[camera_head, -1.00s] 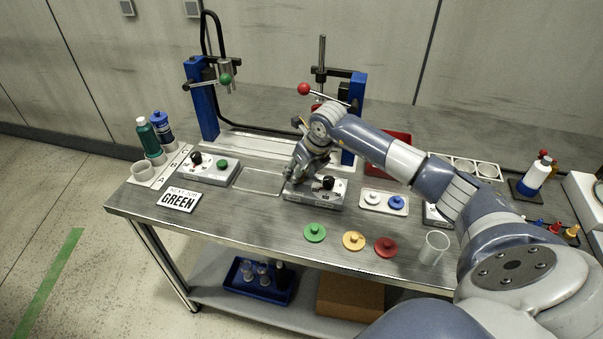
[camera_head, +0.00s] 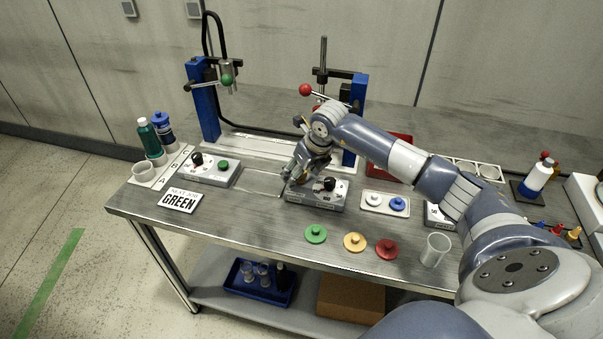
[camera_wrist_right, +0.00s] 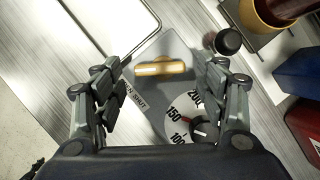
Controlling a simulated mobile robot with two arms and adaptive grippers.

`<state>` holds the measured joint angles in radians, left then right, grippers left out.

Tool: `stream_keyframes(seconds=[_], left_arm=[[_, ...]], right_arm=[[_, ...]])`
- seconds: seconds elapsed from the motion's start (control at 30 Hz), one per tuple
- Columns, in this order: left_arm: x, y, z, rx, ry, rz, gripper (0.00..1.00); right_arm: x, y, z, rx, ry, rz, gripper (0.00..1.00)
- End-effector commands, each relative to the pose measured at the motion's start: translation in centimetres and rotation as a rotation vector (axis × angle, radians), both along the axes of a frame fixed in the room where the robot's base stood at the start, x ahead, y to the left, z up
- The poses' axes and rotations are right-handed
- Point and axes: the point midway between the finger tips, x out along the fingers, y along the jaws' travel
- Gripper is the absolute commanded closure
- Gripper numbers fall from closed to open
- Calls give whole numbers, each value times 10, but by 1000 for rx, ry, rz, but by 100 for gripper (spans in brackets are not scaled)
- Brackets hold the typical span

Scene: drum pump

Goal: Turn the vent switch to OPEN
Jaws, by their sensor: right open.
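The vent switch (camera_wrist_right: 164,69) shows in the right wrist view as a brass bar handle lying nearly crosswise on a grey box (camera_wrist_right: 176,48). A label beside it reads SHUT, with its other word partly covered. My right gripper (camera_wrist_right: 161,76) is open, with one finger on each side of the handle and a gap to both ends. In the head view the grey box (camera_head: 318,204) stands on the bench, and my right gripper (camera_head: 297,176) is over its left part, hiding the switch. My left gripper is not in view.
A dial with numbers (camera_wrist_right: 190,118) and a black knob (camera_wrist_right: 228,41) are close to the right finger. Behind the box stands a blue press (camera_head: 357,92) with a red-knobbed lever. Green, yellow and red lids (camera_head: 354,242) lie in front.

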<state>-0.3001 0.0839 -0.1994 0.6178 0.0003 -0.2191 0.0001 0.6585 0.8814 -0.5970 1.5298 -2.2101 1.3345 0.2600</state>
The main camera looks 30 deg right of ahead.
Motion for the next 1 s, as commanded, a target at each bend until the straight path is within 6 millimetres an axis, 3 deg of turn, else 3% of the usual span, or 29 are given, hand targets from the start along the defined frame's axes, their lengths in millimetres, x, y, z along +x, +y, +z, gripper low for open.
stream_keyframes(seconds=[0.5,0.7,1.0], left_arm=[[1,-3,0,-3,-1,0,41],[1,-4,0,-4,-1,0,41],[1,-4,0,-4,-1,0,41]], right_arm=[[-36,-4,92,-1,-5,-1,33],[-42,-3,104,0,-3,1,33],[-42,-3,105,0,-2,0,33]])
